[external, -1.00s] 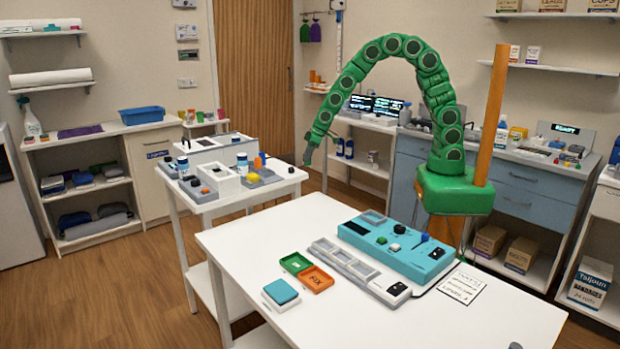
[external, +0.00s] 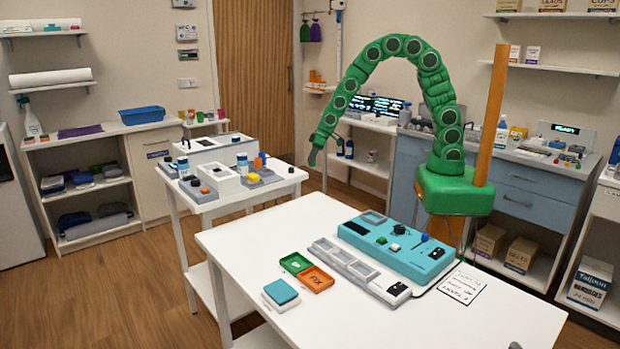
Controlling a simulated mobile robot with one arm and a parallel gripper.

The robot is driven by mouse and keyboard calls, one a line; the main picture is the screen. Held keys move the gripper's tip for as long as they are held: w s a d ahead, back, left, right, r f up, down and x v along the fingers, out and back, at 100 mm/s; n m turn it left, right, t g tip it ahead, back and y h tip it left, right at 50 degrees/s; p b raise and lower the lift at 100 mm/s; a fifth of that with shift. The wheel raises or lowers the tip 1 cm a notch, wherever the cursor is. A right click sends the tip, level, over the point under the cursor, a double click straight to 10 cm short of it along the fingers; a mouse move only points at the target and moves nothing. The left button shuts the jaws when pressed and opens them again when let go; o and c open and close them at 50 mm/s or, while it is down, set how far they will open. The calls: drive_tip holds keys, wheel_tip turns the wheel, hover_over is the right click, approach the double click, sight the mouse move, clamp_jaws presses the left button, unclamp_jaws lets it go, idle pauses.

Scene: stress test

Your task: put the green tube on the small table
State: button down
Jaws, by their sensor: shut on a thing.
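My gripper (external: 313,157) hangs from my green arched arm, to the right of the smaller white table (external: 262,197) and above the gap behind the front table. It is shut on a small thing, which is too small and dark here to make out. I cannot pick out a green tube apart from my green arm. The smaller white table stands left of the front table and carries grey and white devices, with some free top at its front edge.
The larger white front table (external: 450,325) holds a teal device (external: 400,245), a green tray (external: 296,262), an orange tray (external: 316,279) and a teal-topped box (external: 281,292). An orange post (external: 491,120) stands beside my arm. Shelves line the walls.

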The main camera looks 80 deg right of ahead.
wheel_tip(320, 180, up, 14)
drive_tip(key=w+a+n, duration=0.2)
drive_tip(key=w+a, duration=1.5)
drive_tip(key=shift+y, duration=0.4)
drive_tip(key=shift+w+a+f, duration=0.1)
drive_tip(key=shift+f, duration=2.7)
drive_tip(key=shift+w+a+f, duration=0.1)
drive_tip(key=shift+f, duration=2.85)
